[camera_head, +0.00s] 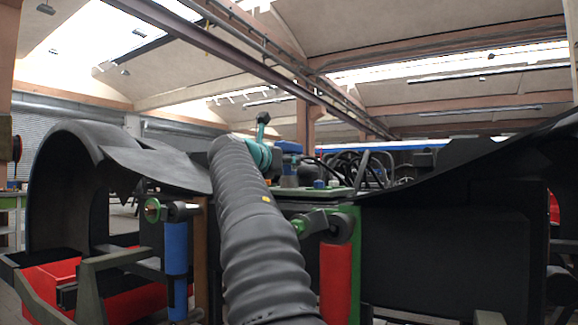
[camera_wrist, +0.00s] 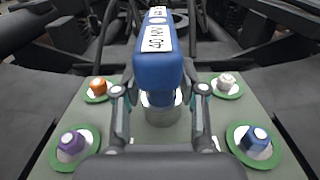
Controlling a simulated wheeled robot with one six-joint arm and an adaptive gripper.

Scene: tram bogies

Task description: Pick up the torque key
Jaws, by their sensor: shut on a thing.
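The torque key is a blue tool (camera_wrist: 158,68) with white labels, one reading "40 Nm", in the middle of the wrist view. My gripper (camera_wrist: 160,92) is shut on it, one finger on each side. A round metal part (camera_wrist: 161,110) shows below the blue body, over a grey-green plate (camera_wrist: 160,138). I cannot tell whether it touches the plate. In the head view my arm reaches away toward the plate, and a blue part (camera_head: 289,147) shows beside its end; the fingers are hidden there.
Orange (camera_wrist: 98,86), white (camera_wrist: 226,80), purple (camera_wrist: 72,143) and blue (camera_wrist: 256,140) bolts sit on green rings around the tool. Dark bogie covers (camera_head: 120,160) rise on both sides. A red bin (camera_head: 50,277) stands low at the left. Dark hoses lie behind the plate.

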